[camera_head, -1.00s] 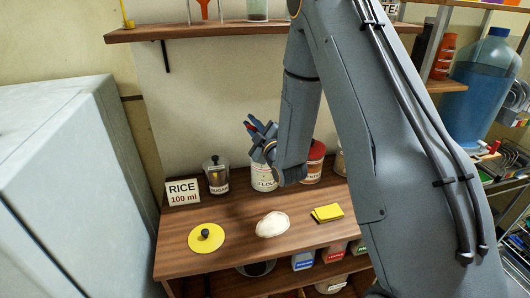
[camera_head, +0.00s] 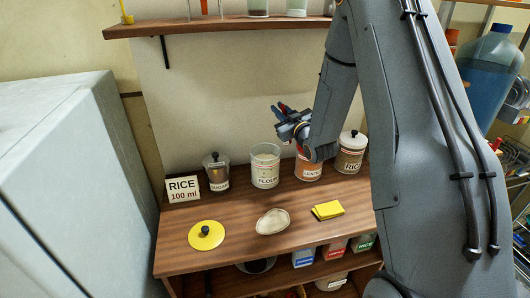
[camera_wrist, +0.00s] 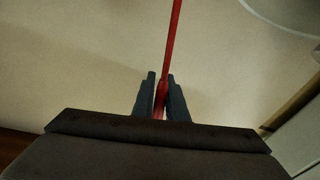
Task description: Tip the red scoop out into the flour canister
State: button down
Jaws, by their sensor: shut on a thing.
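My gripper (camera_head: 284,120) is shut on the thin red handle of the scoop (camera_wrist: 172,45), between its two dark fingers in the wrist view (camera_wrist: 160,98). The scoop's bowl is not visible in the wrist view; a little red (camera_head: 287,108) shows at the fingers in the head view. The flour canister (camera_head: 265,172) is clear, open-topped and upright on the counter. I cannot tell what the scoop holds.
A lidded sugar canister (camera_head: 217,178) and a rice sign (camera_head: 183,190) stand left; a lidded rice canister (camera_head: 351,158) stands right. A shelf (camera_head: 220,29) runs above.

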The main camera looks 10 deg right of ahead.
jog(key=w+d+r+m, duration=0.1)
jog(key=d+r+m, duration=0.1)
jog(key=d, duration=0.4)
jog(key=shift+w+d+m+p, duration=0.15)
jog(key=shift+w+m+p, duration=0.25)
jog(key=shift+m, duration=0.4)
